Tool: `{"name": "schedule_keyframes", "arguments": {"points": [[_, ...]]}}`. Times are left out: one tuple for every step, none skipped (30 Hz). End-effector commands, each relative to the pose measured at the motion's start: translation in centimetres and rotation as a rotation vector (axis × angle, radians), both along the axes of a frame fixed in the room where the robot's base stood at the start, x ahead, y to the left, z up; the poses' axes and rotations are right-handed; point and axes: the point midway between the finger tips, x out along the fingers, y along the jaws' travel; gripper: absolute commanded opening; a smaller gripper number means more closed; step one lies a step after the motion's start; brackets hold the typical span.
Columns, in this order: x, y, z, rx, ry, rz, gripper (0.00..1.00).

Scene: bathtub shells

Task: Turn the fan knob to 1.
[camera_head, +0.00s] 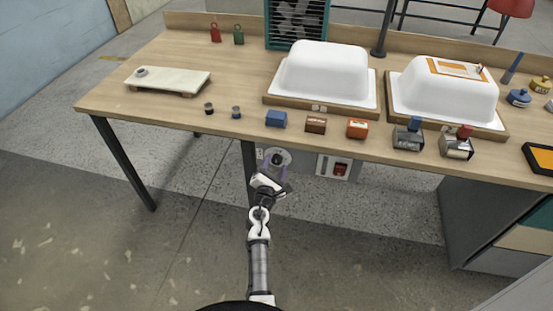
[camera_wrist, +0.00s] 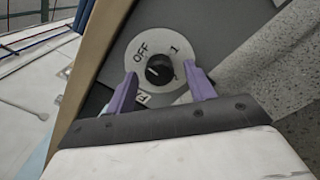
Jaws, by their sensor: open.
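The fan knob (camera_wrist: 159,70) is a small black knob on a round pale dial (camera_wrist: 127,58) fixed to a grey panel. OFF is printed at the dial's upper left and a 1 at its upper right. A light mark shows on the knob, but I cannot tell surely which setting it points to. My gripper (camera_wrist: 160,74) has its two purple fingers open, one on each side of the knob; contact is not clear. In the head view my gripper (camera_head: 272,168) is at the dial (camera_head: 278,157) below the table's front edge.
A boxed fan (camera_head: 297,22) stands at the back of the wooden table (camera_head: 180,60). Two white tub shells (camera_head: 322,72) sit on wooden bases. Several small blocks line the front edge.

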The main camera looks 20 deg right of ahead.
Motion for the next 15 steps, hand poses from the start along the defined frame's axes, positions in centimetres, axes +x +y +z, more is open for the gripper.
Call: {"name": "schedule_keyframes", "arguments": {"points": [[-0.04, -0.01, 0.0, 0.0, 0.0, 0.0, 0.54], [-0.05, -0.02, -0.01, 0.0, 0.0, 0.0, 0.54], [-0.06, -0.03, -0.01, 0.0, 0.0, 0.0, 0.54], [-0.06, -0.03, -0.01, 0.0, 0.0, 0.0, 0.54], [-0.06, -0.03, -0.01, 0.0, 0.0, 0.0, 0.54], [-0.06, -0.03, -0.01, 0.0, 0.0, 0.0, 0.54], [-0.06, -0.03, -0.01, 0.0, 0.0, 0.0, 0.54], [-0.06, -0.03, -0.01, 0.0, 0.0, 0.0, 0.54], [-0.05, -0.04, 0.0, 0.0, 0.0, 0.0, 0.54], [-0.06, -0.03, 0.01, 0.0, 0.0, 0.0, 0.54], [-0.05, -0.04, 0.0, 0.0, 0.0, 0.0, 0.51], [-0.05, -0.04, 0.0, 0.0, 0.0, 0.0, 0.46], [-0.05, -0.04, 0.01, 0.0, 0.0, 0.0, 0.42], [-0.05, -0.04, 0.01, 0.0, 0.0, 0.0, 0.38], [-0.05, -0.04, 0.01, 0.0, 0.0, 0.0, 0.33]]}}
